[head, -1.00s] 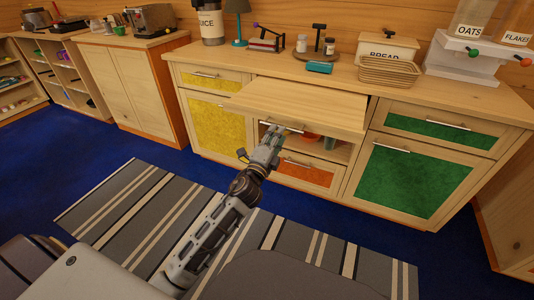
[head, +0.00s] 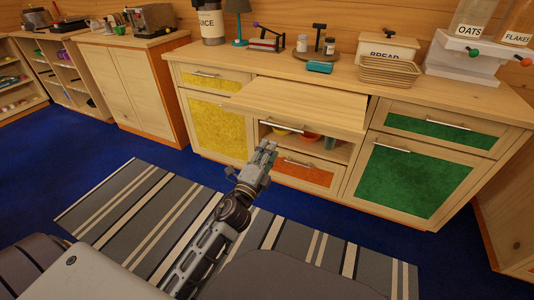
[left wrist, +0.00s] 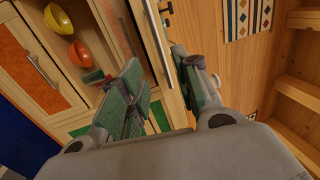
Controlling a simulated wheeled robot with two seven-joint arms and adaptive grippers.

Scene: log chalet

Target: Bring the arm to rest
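My left arm reaches in from the bottom of the head view. Its gripper (head: 266,150) is in front of the middle cabinet, just below the bar handle (head: 282,128) and apart from it. In the left wrist view, the two green-padded fingers (left wrist: 162,85) stand apart with nothing held between them. The wooden front panel (head: 300,105) of the middle cabinet juts out above an open compartment (head: 343,153). My right gripper is in neither view.
A yellow bowl (left wrist: 58,18), an orange bowl (left wrist: 80,51) and a small green item (left wrist: 93,76) are in the compartment. An orange drawer front (head: 305,173) is below. The counter holds a bread box (head: 388,48) and a basket (head: 390,72).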

